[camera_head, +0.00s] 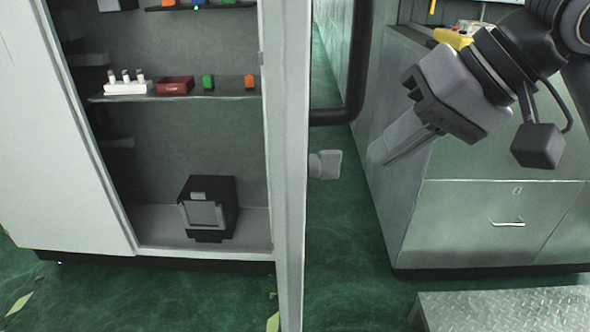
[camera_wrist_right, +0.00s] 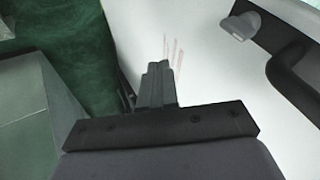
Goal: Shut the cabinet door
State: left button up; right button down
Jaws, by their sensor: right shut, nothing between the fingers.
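The white cabinet (camera_head: 190,252) stands at the left in the head view, with its right half open to the shelves. Its door (camera_head: 291,150) stands open and shows almost edge-on as a tall pale strip. A light grey handle-like part (camera_head: 325,165) shows just right of the door edge. My right gripper (camera_head: 378,155) is shut and empty, right of the door with floor showing between them in the picture. In the right wrist view the shut fingers (camera_wrist_right: 157,75) overlap a broad white panel (camera_wrist_right: 210,70); I cannot tell whether they touch it. My left gripper is out of view.
A black box-shaped device (camera_head: 208,208) sits on the cabinet floor. A shelf (camera_head: 225,97) above holds a red box (camera_head: 175,85) and small items. A grey drawer unit (camera_head: 470,225) stands at the right, with a metal tread plate (camera_head: 505,308) in front. Green floor lies between.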

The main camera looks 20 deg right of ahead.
jog(key=w+a+f, duration=0.5)
jog(key=a+f, duration=0.2)
jog(key=shift+a+f+p, duration=0.25)
jog(key=shift+p, duration=0.05)
jog(key=shift+w, duration=0.1)
dwell(0.6)
